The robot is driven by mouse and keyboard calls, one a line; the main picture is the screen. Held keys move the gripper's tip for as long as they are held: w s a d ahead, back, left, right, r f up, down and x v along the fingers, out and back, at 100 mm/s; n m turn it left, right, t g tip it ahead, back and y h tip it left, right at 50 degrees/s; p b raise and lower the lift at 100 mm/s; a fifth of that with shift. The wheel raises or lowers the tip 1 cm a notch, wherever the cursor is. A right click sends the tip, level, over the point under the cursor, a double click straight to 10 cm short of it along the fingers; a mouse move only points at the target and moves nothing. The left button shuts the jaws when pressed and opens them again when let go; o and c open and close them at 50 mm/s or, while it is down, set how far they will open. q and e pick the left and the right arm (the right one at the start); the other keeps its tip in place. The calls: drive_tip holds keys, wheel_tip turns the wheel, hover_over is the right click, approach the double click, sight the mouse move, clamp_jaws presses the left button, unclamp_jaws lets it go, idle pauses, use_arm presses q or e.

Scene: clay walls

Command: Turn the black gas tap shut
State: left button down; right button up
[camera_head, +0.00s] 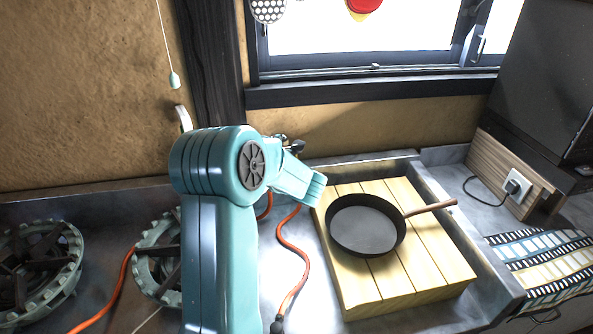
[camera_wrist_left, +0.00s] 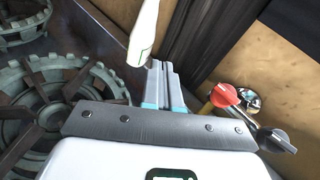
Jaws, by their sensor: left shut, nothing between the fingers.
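The black gas tap (camera_wrist_left: 275,140) is at the lower right of the left wrist view, on a metal fitting by the clay wall. A red-handled tap (camera_wrist_left: 224,95) sits just beside it. In the head view a small dark part of the black tap (camera_head: 297,146) shows behind my teal arm. My left gripper (camera_wrist_left: 160,68) is shut and empty, with its fingers to the left of both taps and apart from them. In the head view my arm hides this gripper. My right gripper is in neither view.
Orange hoses (camera_head: 291,250) run over the counter. Green gas burners (camera_head: 38,268) stand at the left. A black frying pan (camera_head: 366,226) sits on a wooden slatted board (camera_head: 430,262) at the right.

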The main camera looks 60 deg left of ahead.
use_arm(q)
drive_tip(key=w+d+f+m+t+y+b, duration=0.2)
drive_tip(key=w+d+f+m+t+b, duration=0.25)
drive_tip(key=w+d+m+t, duration=0.45)
drive_tip(key=n, duration=0.1)
approach(293, 148)
wheel_tip(293, 148, down, 3)
drive_tip(key=a, duration=0.2)
drive_tip(key=shift+t, duration=0.3)
drive_tip(key=a, duration=0.1)
drive_tip(key=a+r+p, duration=0.1)
drive_tip(key=a+r, duration=0.1)
drive_tip(key=shift+w+a, duration=0.35)
drive_tip(key=shift+w, duration=0.05)
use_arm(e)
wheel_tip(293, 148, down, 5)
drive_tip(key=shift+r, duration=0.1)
